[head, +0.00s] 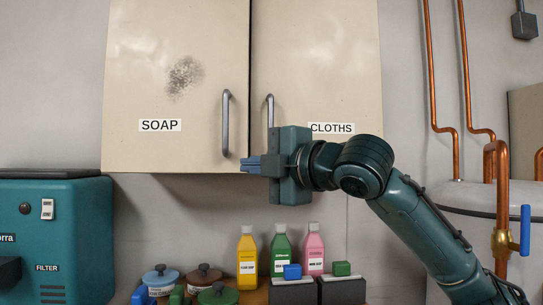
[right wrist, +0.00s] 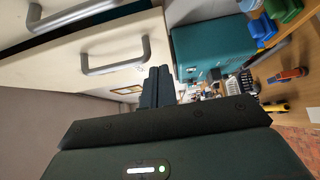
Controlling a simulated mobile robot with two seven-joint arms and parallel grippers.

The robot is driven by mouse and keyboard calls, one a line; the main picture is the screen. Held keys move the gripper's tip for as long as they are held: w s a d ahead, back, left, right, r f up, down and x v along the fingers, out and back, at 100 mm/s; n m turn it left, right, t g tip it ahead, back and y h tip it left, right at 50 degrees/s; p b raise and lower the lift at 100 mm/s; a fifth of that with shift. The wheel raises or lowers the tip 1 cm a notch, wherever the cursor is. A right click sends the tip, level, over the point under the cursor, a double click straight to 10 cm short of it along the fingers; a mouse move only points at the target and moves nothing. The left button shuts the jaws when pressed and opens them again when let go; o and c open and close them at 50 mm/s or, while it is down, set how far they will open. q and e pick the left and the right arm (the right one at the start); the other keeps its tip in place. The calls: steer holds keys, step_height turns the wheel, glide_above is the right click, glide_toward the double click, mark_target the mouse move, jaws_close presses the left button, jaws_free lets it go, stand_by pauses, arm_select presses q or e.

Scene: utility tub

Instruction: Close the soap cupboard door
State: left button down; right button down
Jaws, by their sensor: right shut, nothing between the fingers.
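The cream soap cupboard door (head: 170,60), labelled SOAP, is the left of two wall-cupboard doors. In the right wrist view the soap door (right wrist: 25,75) stands out a little from its neighbour, with a dark gap between them, so it looks slightly ajar. Its grey bar handle (head: 226,122) is upright near its right edge and also shows in the right wrist view (right wrist: 115,66). My right gripper (head: 250,164) is shut and empty, fingers pointing left at the door's lower right corner, below the handle. I cannot tell whether they touch. My left gripper is not in view.
The cloths door (head: 315,55) is on the right, partly hidden by my right gripper. Below stand yellow, green and pink bottles (head: 279,252), lidded jars (head: 203,277) and dark boxes. A teal filter machine (head: 55,235) is at left; copper pipes (head: 465,70) are at right.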

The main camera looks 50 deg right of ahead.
steer(key=w, duration=0.1)
steer(key=w+d, duration=0.1)
steer(key=w, duration=0.1)
steer(key=w+d+p, duration=0.1)
steer(key=w, duration=0.1)
steer(key=shift+w, duration=0.1)
steer(key=shift+w+d, duration=0.4)
